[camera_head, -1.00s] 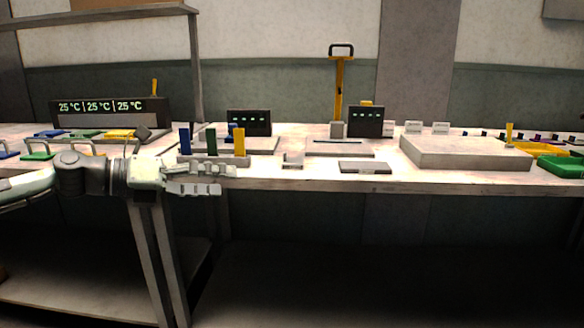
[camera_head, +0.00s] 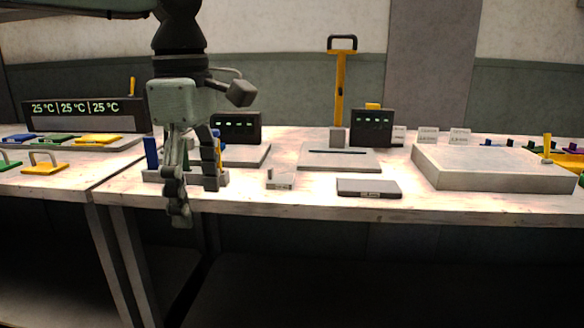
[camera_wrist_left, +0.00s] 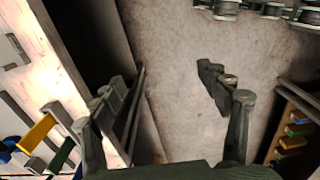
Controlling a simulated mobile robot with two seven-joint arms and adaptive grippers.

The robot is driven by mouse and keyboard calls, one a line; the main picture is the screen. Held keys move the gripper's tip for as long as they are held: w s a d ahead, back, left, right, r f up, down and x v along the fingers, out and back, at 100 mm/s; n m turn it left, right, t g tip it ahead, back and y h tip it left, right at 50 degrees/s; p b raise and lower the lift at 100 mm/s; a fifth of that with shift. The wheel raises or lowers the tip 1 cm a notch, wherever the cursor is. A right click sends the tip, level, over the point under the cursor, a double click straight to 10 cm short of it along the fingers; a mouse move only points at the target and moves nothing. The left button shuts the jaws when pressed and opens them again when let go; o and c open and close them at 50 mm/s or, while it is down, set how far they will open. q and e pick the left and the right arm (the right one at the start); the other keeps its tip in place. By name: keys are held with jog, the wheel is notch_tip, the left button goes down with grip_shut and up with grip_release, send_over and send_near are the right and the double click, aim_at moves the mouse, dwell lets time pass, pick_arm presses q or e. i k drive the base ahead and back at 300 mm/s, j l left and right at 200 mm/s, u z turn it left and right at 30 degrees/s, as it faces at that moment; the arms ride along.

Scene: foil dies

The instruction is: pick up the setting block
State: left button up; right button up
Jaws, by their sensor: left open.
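A small pale grey block with a label on its front (camera_head: 280,180) lies near the front of the right-hand table and looks like the setting block, though I cannot read the label. My left gripper (camera_head: 196,198) hangs pointing down, to the left of this block and apart from it. It is open and empty, and it partly hides a rack of upright blue, green and yellow pieces. In the left wrist view its two fingers (camera_wrist_left: 172,108) are spread apart with nothing between them. I cannot make out the grey block in that view. My right gripper is not in view.
A dark flat plate (camera_head: 368,188) lies right of the block, and a large pale slab (camera_head: 490,170) stands further right. Behind are two dark display boxes (camera_head: 372,127). The rack's blue piece (camera_head: 152,152) stands close beside the gripper. Bare tabletop surrounds the block.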

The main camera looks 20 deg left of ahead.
aim_at(275, 181)
jog(key=i, duration=0.95)
